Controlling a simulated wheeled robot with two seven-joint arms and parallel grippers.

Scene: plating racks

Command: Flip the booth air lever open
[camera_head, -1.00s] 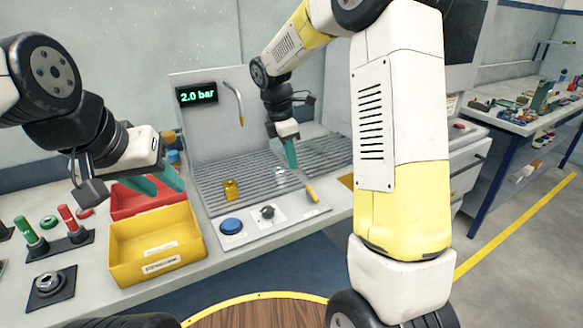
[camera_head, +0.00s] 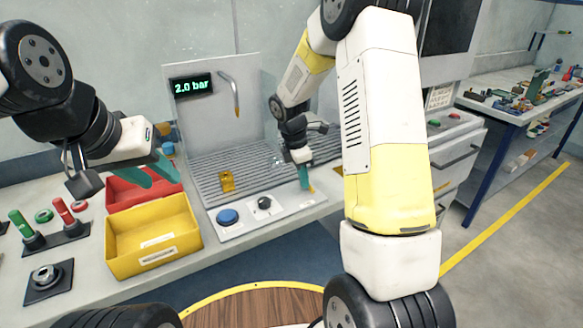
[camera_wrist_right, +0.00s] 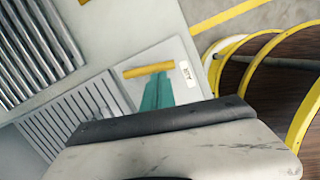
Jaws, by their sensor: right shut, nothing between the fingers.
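The air lever has a yellow handle (camera_wrist_right: 148,70), which lies just beyond my fingertips in the right wrist view, beside a small white label (camera_wrist_right: 187,73). In the head view only a small orange-yellow bit of the lever (camera_head: 311,190) shows by my fingers; the rest is hidden. My right gripper (camera_head: 304,178) is shut and empty, its teal fingers (camera_wrist_right: 158,91) pointing down at the control panel. Its tips are close to the handle; I cannot tell whether they touch. My left gripper (camera_head: 152,173) is open and empty above the bins.
A blue button (camera_head: 228,216) and a black knob (camera_head: 265,202) sit left of the lever. An amber piece (camera_head: 227,181) stands on the slatted booth floor (camera_head: 205,172). A yellow bin (camera_head: 152,252) and a red bin (camera_head: 125,195) stand further left.

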